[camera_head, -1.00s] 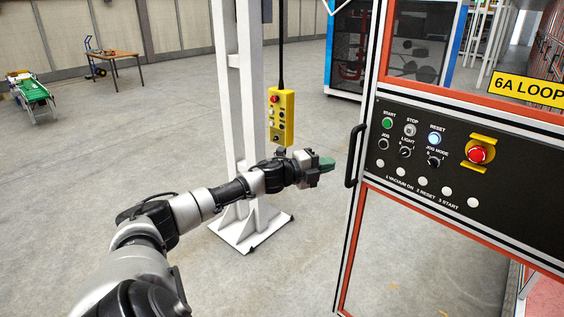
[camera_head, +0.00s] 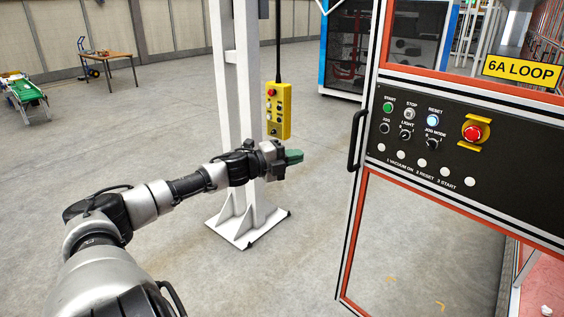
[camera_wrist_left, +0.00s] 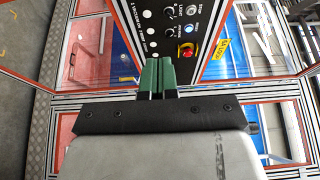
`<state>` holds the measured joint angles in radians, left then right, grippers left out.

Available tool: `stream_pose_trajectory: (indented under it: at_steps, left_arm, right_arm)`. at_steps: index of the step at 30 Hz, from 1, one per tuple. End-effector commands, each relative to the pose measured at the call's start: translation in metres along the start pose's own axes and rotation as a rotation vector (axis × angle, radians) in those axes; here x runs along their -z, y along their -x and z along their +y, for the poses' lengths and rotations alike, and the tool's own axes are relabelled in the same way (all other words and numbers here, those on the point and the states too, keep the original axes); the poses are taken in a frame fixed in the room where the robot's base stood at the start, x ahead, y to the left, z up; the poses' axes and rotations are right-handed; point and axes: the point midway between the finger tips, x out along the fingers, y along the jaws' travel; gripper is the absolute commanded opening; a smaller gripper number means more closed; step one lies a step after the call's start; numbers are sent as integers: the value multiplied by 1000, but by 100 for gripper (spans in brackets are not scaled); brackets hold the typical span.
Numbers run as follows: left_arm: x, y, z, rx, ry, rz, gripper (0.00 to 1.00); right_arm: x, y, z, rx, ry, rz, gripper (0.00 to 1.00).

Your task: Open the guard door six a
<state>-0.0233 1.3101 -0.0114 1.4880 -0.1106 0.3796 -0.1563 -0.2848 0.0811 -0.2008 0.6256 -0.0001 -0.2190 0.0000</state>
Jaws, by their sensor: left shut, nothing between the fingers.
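The guard door is the red-orange framed panel (camera_head: 350,250) at the right of the head view, with a yellow "6A LOOP" sign (camera_head: 520,69) above its black control panel (camera_head: 470,150). Its black upright handle (camera_head: 357,140) is on its left edge. My left gripper (camera_head: 296,156), with green fingers, is shut and empty, to the left of the handle and apart from it. In the left wrist view the shut green fingers (camera_wrist_left: 158,78) point toward the control panel (camera_wrist_left: 165,28); I cannot make out the handle there. My right gripper is not in view.
A white post (camera_head: 240,110) on a bolted foot stands behind my left gripper. A yellow pendant control (camera_head: 278,110) hangs beside it on a black cable. A blue-framed cabinet (camera_head: 326,50) stands farther back.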

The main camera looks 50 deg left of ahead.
Motion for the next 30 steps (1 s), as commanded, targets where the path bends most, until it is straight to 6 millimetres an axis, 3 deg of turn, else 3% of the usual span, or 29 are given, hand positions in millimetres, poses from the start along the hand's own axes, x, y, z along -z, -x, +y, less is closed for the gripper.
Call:
stream_pose_trajectory:
  at_steps: [7, 15, 25, 28, 30]
  left_arm:
    - [-3, 19, 1, -4, 2, 2, 0]
    - [-6, 31, 0, -1, 0, 3, 0]
    - [-6, 34, 0, 0, -1, 2, 0]
    - [-12, 38, 10, -5, 22, -23, 0]
    - [-23, 46, 31, -16, 65, -72, 0]
  right_arm:
    - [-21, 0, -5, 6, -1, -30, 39]
    - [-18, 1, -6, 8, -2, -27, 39]
    - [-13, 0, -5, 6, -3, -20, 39]
    - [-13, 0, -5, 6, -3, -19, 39]
    - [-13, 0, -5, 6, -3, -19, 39]
